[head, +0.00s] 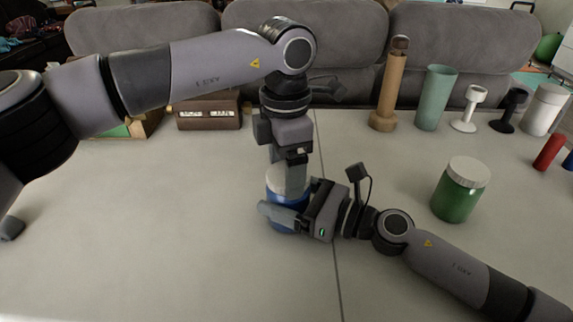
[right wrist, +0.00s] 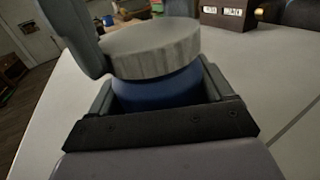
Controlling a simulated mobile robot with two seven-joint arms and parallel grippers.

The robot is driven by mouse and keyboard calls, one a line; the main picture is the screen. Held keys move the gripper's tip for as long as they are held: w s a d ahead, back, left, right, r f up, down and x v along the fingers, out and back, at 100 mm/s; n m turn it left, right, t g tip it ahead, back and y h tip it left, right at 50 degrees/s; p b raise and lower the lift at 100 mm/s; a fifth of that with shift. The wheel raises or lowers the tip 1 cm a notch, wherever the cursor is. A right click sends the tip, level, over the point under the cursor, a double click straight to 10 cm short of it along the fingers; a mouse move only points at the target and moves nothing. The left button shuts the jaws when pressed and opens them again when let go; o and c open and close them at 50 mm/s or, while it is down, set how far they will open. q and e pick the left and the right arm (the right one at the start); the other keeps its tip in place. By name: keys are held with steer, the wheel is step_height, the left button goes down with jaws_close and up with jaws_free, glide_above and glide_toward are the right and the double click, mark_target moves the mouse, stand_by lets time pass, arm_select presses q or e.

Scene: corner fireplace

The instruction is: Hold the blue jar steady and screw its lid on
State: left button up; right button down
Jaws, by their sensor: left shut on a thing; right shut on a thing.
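The blue jar (head: 275,198) stands on the table near the middle, mostly hidden by my grippers. Its blue body (right wrist: 158,91) shows between my right fingers in the right wrist view. The pale grey lid (right wrist: 152,48) sits on top of the jar; I cannot tell how far it is threaded. My right gripper (head: 285,213) comes in from the right and is shut around the jar's body. My left gripper (head: 290,180) points down from above and is shut on the lid (head: 276,180). One left finger shows against the lid's left side in the right wrist view.
A green jar with a white lid (head: 461,190) stands to the right. Behind it are a brown cylinder (head: 388,92), a teal cup (head: 435,98), white and black goblets and a white canister (head: 545,110). A brown box (head: 209,112) is at the back left. The front left table is clear.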

arm_select(q)
steer(key=m, duration=0.5)
steer(key=shift+w, duration=0.1)
steer(key=m, duration=0.4)
steer(key=shift+m, duration=0.3)
steer(key=m, duration=0.4)
steer(key=shift+w+d+m, duration=0.1)
steer(key=shift+m, duration=0.2)
steer(key=m, duration=0.5)
steer(key=shift+d+m, duration=0.1)
steer(key=shift+m, duration=0.3)
steer(key=o, duration=0.9)
steer(key=shift+r, duration=2.25)
